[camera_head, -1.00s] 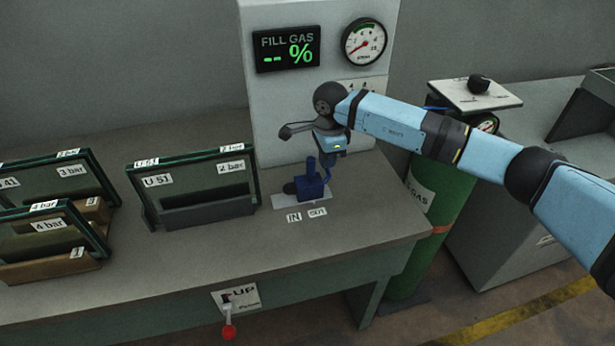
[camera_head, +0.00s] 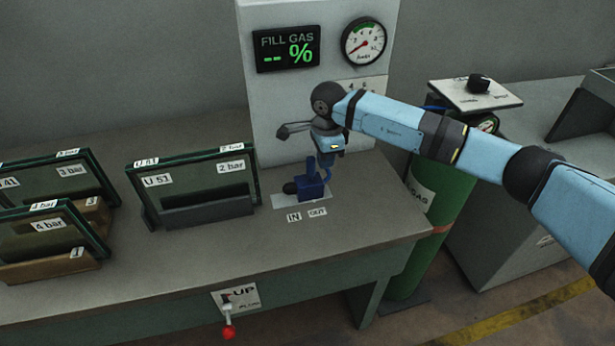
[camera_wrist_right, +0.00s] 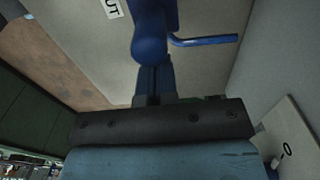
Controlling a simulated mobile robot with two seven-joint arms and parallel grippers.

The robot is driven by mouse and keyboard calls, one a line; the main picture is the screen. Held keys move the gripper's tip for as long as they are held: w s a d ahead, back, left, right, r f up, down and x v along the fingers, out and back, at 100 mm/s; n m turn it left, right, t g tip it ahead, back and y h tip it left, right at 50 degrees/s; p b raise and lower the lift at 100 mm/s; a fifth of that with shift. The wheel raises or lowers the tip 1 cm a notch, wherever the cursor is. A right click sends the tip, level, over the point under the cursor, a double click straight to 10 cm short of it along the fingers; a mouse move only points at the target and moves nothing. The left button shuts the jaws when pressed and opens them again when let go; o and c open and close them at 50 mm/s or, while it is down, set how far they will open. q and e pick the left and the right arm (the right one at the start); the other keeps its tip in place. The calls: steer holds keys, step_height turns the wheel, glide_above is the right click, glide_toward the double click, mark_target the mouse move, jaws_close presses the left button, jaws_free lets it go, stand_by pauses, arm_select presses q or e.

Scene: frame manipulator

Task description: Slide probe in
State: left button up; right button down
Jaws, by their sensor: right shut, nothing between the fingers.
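The blue probe (camera_head: 311,189) sits on a small white plate on the bench, with a dark round end on its left and an upright blue post. In the right wrist view a rounded blue part (camera_wrist_right: 150,48) and a thin bent blue rod (camera_wrist_right: 205,41) show just beyond the fingers. My right gripper (camera_head: 326,167) points down close beside the probe, on its right side. Its fingers (camera_wrist_right: 153,75) are shut with nothing between them. They overlap the blue part in the wrist view; I cannot tell whether they touch it. My left gripper is not in view.
IN and OUT labels (camera_head: 306,215) lie in front of the probe. A grey panel (camera_head: 275,105) with a display and gauge stands behind. Framed green panes (camera_head: 190,170) stand to the left. A green gas cylinder (camera_head: 430,220) stands right of the bench. A red-knobbed lever (camera_head: 229,331) is at the front edge.

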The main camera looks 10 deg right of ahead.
mark_target(314, 158)
steer(key=shift+s+a+b, duration=0.1)
steer(key=shift+a+b, duration=0.45)
steer(key=shift+a, duration=2.3)
steer(key=shift+d, duration=1.35)
steer(key=s+a+r+p, duration=0.2)
steer(key=s+r+p, duration=0.1)
steer(key=r, duration=0.5)
steer(key=shift+s+p, duration=0.15)
steer(key=shift+p, duration=0.55)
steer(key=shift+a, duration=0.15)
